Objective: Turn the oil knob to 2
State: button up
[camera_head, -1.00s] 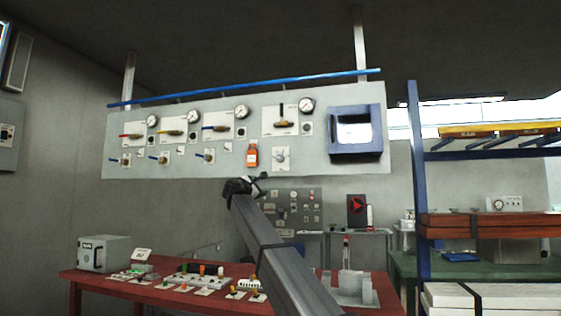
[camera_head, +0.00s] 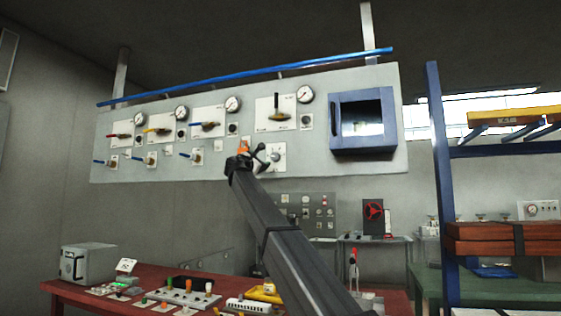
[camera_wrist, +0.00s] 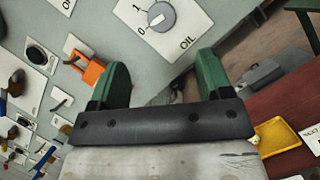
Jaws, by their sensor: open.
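The oil knob (camera_wrist: 161,16) is a round grey knob on a white plate (camera_wrist: 185,45) marked 0, 1 and OIL. Its pointer lies on a slant toward the 0 side in the wrist view. In the head view the white plate (camera_head: 278,160) sits low on the grey wall panel, partly behind my gripper. My gripper (camera_wrist: 160,80) has two green fingers spread apart with nothing between them. The knob lies beyond the fingertips, apart from them. In the head view my gripper (camera_head: 258,157) is in front of the panel's lower edge.
Several valves and gauges (camera_head: 207,125) and a blue-framed box (camera_head: 362,124) are on the panel (camera_head: 330,82). A red table (camera_head: 215,300) with small parts stands below.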

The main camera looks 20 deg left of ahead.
aim_at(274, 156)
jog(key=x, duration=1.1)
jog(key=shift+w, duration=0.35)
jog(key=shift+d, duration=0.1)
jog(key=c, duration=0.9)
